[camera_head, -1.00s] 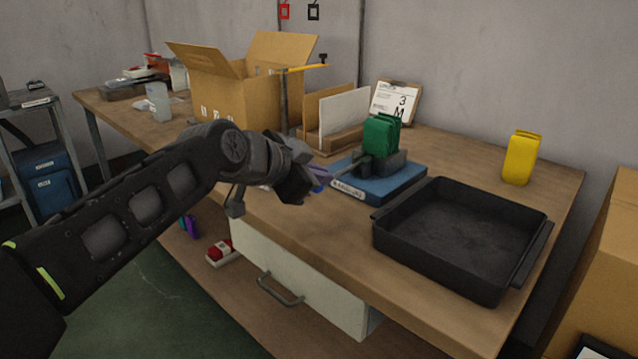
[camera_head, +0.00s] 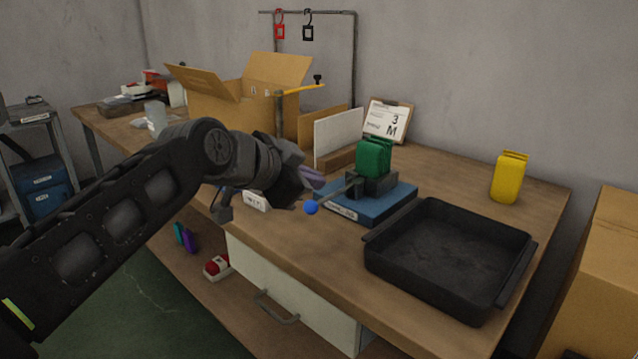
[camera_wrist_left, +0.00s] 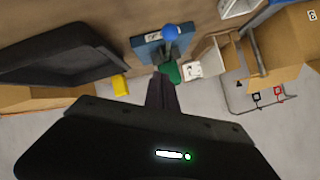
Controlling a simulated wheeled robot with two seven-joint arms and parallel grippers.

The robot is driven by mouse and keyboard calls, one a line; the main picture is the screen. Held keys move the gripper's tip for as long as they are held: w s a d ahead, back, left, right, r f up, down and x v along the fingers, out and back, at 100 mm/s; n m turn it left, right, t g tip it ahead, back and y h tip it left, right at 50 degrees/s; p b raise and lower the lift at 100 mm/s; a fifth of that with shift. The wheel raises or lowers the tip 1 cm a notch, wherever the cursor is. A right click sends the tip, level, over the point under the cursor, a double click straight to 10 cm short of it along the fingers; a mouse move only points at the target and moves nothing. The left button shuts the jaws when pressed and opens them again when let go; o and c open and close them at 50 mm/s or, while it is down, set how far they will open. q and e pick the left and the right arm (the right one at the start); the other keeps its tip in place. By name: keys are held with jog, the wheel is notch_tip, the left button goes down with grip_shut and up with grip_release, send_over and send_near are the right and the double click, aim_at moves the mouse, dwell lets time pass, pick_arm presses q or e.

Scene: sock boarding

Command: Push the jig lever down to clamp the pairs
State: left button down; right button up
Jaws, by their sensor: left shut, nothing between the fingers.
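The jig is a blue base (camera_head: 368,203) with a grey block, and its lever (camera_head: 338,189) slopes out to the left, ending in a blue ball knob (camera_head: 311,208). The knob also shows in the left wrist view (camera_wrist_left: 171,30). A green folded sock pair (camera_head: 374,158) stands upright in the jig. A yellow folded pair (camera_head: 508,178) stands on the table at the right. My left gripper (camera_head: 314,179) is shut and empty, its fingertips just above and close to the knob. I cannot tell whether they touch it. My right gripper is out of view.
A black tray (camera_head: 450,255) sits right of the jig at the table's front edge. An open cardboard box (camera_head: 232,103), a yellow-topped post (camera_head: 280,112), upright boards (camera_head: 340,136) and a clipboard (camera_head: 387,120) stand behind. Table between jig and yellow pair is clear.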

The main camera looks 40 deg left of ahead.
pick_arm(q)
jog(key=v, duration=0.5)
jog(key=shift+s+d+r+p, duration=0.15)
jog(key=shift+s+r+p, duration=0.05)
jog(key=shift+r+p, duration=0.1)
